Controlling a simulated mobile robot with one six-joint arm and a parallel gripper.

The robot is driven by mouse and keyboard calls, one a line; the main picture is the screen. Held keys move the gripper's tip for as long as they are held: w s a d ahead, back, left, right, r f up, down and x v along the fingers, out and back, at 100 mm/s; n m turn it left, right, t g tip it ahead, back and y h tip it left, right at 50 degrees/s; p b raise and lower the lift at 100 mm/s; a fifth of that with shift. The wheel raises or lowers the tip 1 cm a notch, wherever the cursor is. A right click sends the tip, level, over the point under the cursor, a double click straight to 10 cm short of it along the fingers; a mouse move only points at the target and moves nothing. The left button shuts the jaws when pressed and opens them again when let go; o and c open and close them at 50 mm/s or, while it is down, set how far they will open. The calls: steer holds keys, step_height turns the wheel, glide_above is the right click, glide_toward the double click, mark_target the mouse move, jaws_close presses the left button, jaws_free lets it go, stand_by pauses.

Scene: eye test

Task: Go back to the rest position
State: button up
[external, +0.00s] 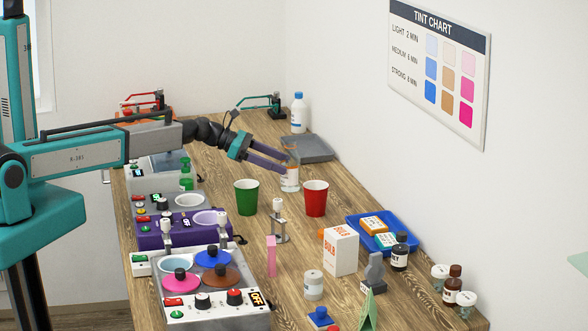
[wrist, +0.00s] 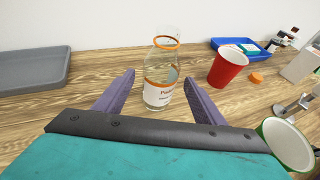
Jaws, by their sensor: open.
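My gripper (external: 283,162) reaches over the bench from the left, its two purple fingers pointing right and slightly down at a clear glass bottle (external: 291,178). In the wrist view my gripper (wrist: 159,77) is open, with one finger on each side of the bottle (wrist: 161,97). Gaps show between the fingers and the glass. The bottle stands upright on the wooden bench (external: 320,255), with orange bands, a white label and clear liquid inside. I cannot tell how far the fingertips reach around it.
A green cup (external: 246,198) and a red cup (external: 315,199) stand in front of the bottle. A grey tray (external: 316,148) and a white bottle with a blue cap (external: 299,113) are behind it. A blue tray (external: 357,226) lies right. Dye-pot machines (external: 157,238) line the left edge.

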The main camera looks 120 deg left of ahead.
mark_target(290, 151)
steer(key=b+v, duration=0.2)
steer(key=v, duration=0.6)
steer(key=p+x, duration=0.3)
steer(key=x, duration=0.9)
steer(key=shift+w+f, duration=0.1)
steer(key=shift+r+b, duration=0.5)
steer(key=shift+r, duration=2.05)
